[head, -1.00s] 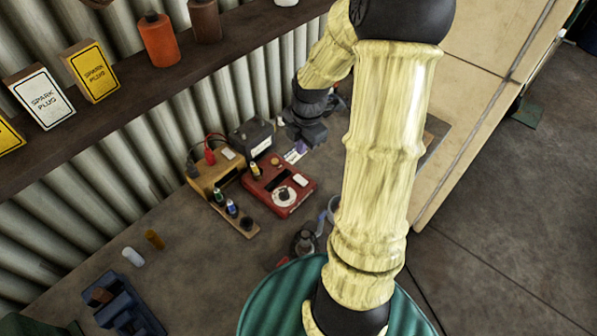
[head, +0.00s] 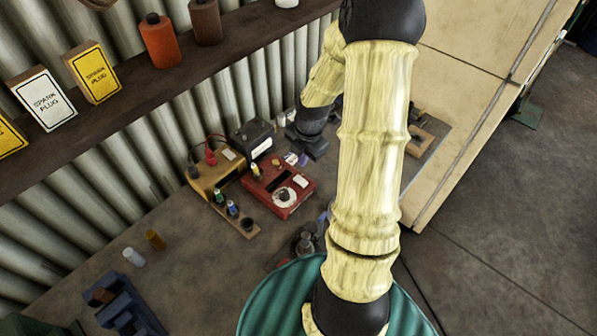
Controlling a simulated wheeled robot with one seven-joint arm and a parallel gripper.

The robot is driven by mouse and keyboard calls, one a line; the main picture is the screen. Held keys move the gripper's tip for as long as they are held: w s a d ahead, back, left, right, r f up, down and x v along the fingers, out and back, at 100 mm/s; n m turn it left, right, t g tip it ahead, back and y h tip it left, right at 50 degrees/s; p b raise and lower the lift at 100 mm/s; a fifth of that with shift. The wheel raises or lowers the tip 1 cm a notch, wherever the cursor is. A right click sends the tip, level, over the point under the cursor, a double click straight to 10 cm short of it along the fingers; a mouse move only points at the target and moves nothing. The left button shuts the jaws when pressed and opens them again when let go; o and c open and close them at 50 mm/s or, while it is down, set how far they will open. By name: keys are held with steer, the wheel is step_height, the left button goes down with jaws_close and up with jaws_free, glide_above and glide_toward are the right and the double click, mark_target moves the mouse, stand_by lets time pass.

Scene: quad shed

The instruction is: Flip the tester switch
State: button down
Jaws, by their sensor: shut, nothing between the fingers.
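A red box (head: 266,194), which looks like the tester, sits on the workbench (head: 190,255) in the middle of the view. It has a white round dial (head: 285,197), a dark window and a white label on its top. A small yellowish knob stands at its back edge; I cannot tell which part is the switch. My gripper (head: 314,148) is dark, points down, and is just behind and to the right of the box's back corner. It is shut and holds nothing. Its fingertips are small here, and contact with the box cannot be made out.
A dark battery (head: 254,138) stands behind. A blue vise-like tool (head: 125,308) is at the lower left. A shelf (head: 150,85) overhangs the back.

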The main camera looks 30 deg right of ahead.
mark_target(298, 177)
steer(key=f, duration=0.2)
steer(key=f+p, duration=0.1)
steer(key=f, duration=0.2)
steer(key=w+f+p, duration=0.1)
steer(key=f, duration=0.2)
steer(key=shift+a, duration=0.3)
steer(key=shift+w+d, duration=0.1)
